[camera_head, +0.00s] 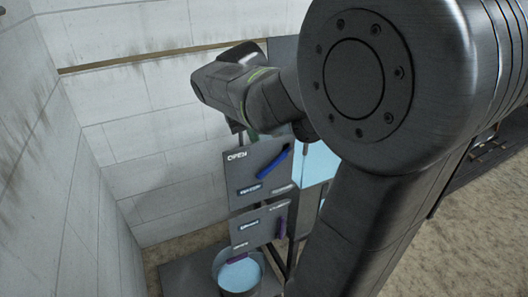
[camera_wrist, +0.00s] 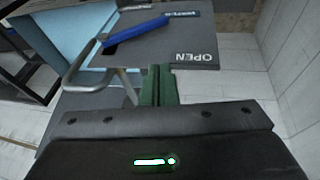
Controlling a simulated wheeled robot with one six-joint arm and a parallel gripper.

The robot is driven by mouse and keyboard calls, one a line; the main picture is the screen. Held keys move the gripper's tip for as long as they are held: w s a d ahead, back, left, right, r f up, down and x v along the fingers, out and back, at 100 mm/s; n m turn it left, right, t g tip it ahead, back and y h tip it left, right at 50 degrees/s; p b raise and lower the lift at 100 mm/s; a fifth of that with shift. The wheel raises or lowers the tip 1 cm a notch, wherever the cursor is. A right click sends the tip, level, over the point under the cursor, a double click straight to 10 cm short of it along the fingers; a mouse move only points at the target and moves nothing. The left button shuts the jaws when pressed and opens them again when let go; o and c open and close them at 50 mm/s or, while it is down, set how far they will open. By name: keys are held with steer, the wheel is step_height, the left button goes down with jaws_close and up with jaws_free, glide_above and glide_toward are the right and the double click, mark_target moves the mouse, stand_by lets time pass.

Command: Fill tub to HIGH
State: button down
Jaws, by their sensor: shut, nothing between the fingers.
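The tub (camera_head: 240,275) is a round dark vessel at the bottom of the head view, with light blue water in it. Above it is a grey upper panel (camera_head: 245,165) marked OPEN, with a blue lever (camera_head: 275,165) lying at a slant. Below that is a second grey panel (camera_head: 255,228) with a purple lever (camera_head: 281,226). In the wrist view the upper panel (camera_wrist: 165,52) appears upside down, with the blue lever (camera_wrist: 137,33) across it. My gripper (camera_wrist: 160,70) has green fingers, shut and empty, near the panel's OPEN edge and apart from the lever. A level mark on the tub cannot be made out.
A tank with light blue water (camera_head: 318,162) stands beside the upper panel. A bent grey bar (camera_wrist: 88,65) shows left of my fingers in the wrist view. White block walls (camera_head: 130,130) stand at the left and back. Sandy floor is open at the right.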

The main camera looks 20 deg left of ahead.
glide_toward(266, 168)
step_height(266, 168, down, 2)
steer(key=a, duration=0.2)
steer(key=shift+w+d+f, duration=0.2)
steer(key=shift+w+f, duration=0.15)
steer(key=shift+f, duration=0.3)
steer(key=shift+w+d+f, duration=0.25)
steer(key=shift+w+f, duration=0.1)
steer(key=shift+f, duration=0.25)
steer(key=shift+w+d+f, duration=0.2)
steer(key=shift+w+f, duration=0.15)
steer(key=shift+f, duration=0.3)
steer(key=shift+f+b, duration=0.15)
steer(key=shift+b, duration=0.15)
